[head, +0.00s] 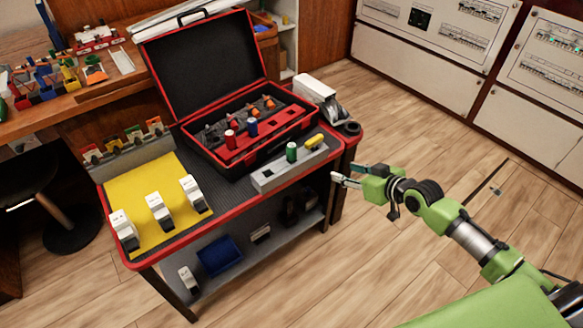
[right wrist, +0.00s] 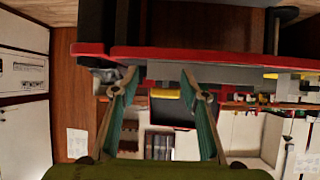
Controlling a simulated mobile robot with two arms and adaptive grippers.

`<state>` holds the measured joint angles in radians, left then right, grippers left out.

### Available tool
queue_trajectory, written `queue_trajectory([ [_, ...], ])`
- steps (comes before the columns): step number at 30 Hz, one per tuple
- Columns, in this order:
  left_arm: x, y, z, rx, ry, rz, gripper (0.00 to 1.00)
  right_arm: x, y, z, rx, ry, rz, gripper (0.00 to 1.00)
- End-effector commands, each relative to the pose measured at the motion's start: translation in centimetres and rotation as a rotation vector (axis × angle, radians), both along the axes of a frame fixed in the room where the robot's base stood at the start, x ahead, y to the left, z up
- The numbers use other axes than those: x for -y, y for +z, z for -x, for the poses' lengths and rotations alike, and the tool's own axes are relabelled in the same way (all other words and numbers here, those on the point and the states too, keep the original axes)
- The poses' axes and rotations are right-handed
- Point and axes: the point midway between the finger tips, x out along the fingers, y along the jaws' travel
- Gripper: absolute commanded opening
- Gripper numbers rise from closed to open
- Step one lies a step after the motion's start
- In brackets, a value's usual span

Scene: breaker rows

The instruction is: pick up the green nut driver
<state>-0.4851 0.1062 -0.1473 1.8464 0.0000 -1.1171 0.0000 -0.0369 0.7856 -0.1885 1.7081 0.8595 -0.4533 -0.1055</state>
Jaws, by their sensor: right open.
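The green nut driver (head: 291,152) stands upright in a grey holder block (head: 268,180) at the right front of the cart top. A yellow-handled driver (head: 314,141) sits tilted at the far end of the same block. My right gripper (head: 347,174) is open and empty, off the cart's right edge, to the right of the green driver and apart from it. In the right wrist view the open fingers (right wrist: 160,78) frame a yellow piece beyond the red cart edge; I cannot make out the green driver there. My left gripper is not in view.
An open black-and-red toolbox (head: 205,65) holds a red-handled (head: 230,140) and a blue-handled driver (head: 252,127). White breakers (head: 160,211) stand on a yellow mat (head: 140,187) at left. A white device (head: 318,97) stands behind the block. The floor right of the cart is mostly clear.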

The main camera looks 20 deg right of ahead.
Motion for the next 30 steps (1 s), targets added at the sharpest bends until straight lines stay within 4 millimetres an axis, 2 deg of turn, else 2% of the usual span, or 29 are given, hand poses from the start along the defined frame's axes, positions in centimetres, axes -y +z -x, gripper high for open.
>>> queue_trajectory([
  [3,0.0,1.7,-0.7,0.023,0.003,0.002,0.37,-3.5,4.5,-0.3,0.073,0.111,-0.020,0.41],
  [6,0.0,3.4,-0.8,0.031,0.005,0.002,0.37,-5.7,7.3,0.2,0.105,0.179,-0.033,0.41],
  [10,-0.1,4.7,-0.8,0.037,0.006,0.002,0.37,-7.3,9.1,0.7,0.121,0.224,-0.039,0.41],
  [14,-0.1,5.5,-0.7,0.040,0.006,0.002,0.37,-8.0,9.1,0.0,0.125,0.229,-0.045,0.41],
  [24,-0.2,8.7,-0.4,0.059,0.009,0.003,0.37,-10.7,6.8,-4.9,0.125,0.227,-0.046,0.41],
  [30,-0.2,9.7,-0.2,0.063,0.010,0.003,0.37,-11.4,6.2,-6.1,0.122,0.228,-0.043,0.41],
])
